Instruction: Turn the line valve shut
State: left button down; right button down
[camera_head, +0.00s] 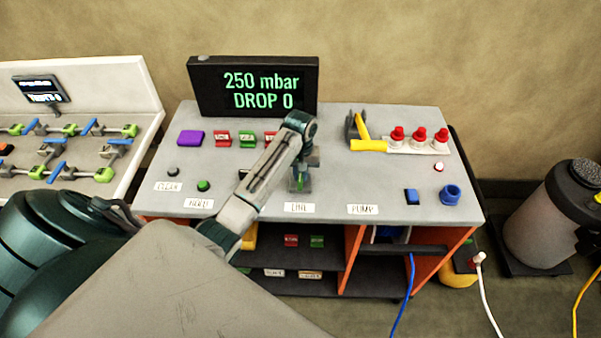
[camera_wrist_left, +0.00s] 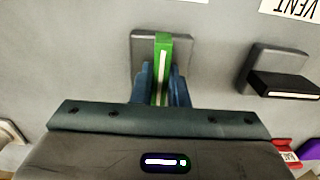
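The line valve has a green handle with a white stripe (camera_wrist_left: 162,55) on a grey square base. In the head view the valve (camera_head: 299,184) stands on the grey bench top just behind a white label that seems to read LINE (camera_head: 299,208). My left gripper (camera_head: 302,160) reaches down onto it from above. In the left wrist view the blue fingers of my left gripper (camera_wrist_left: 161,88) lie close on both sides of the green handle and look shut on it. The stripe points straight away from the gripper body. My right gripper is not in view.
A black valve handle (camera_wrist_left: 285,87) with a VENT label (camera_wrist_left: 290,8) sits beside the line valve. A display (camera_head: 253,87) reads 250 mbar, DROP 0.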

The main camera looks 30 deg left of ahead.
pick_arm(q)
jog(key=shift+m, duration=0.4)
jog(key=m, duration=0.3)
jog(key=shift+m, duration=0.3)
jog(key=m, duration=0.4)
jog(key=shift+m, duration=0.3)
jog(key=m, duration=0.4)
jog(key=shift+m, duration=2.5)
jog(key=c, duration=1.4)
grip_release()
jog(key=shift+c, duration=0.2)
jog(key=shift+w+r, duration=0.1)
